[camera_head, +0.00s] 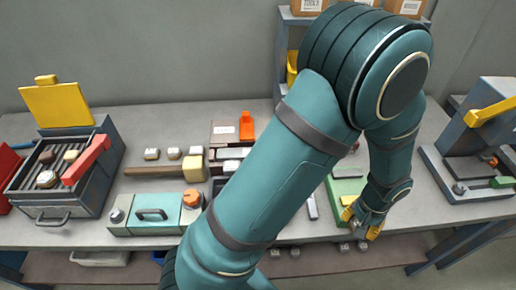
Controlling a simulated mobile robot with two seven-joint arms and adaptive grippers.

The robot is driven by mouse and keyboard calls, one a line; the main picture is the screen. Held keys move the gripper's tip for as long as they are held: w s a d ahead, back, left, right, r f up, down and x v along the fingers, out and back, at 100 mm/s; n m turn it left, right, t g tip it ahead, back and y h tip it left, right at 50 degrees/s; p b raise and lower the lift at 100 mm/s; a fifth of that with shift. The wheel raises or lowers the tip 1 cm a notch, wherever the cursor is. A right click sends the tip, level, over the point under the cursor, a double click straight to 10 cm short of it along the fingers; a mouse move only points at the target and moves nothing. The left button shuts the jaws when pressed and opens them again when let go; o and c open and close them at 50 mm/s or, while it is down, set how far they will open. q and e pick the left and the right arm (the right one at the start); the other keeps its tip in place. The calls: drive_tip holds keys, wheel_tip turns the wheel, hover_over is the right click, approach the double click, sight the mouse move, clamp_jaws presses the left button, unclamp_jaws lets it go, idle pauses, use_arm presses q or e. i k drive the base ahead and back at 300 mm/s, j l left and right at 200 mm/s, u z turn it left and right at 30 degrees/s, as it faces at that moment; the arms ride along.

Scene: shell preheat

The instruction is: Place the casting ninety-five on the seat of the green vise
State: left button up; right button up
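My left arm crosses the middle of the head view, and its gripper (361,222) hangs near the table's front edge, right of centre. Its yellow fingertips point down; whether they hold anything is too small to tell. A green fixture (345,187), perhaps the green vise, lies just behind and left of the gripper, partly hidden by my arm. Its seat cannot be made out. Several small castings (174,153) stand on the table left of centre, but their numbers are unreadable, so I cannot tell which is ninety-five. My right gripper is not in view.
A grill-like box (62,200) with a raised yellow lid stands at the left. A teal case (155,214) and a wooden-handled mallet (155,171) lie nearby. A grey machine with a yellow lever (490,112) stands at the right. A shelf (284,60) stands behind my arm.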

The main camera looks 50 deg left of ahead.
sight(350, 188)
drive_tip(key=k+j, duration=1.3)
drive_tip(key=j, duration=0.2)
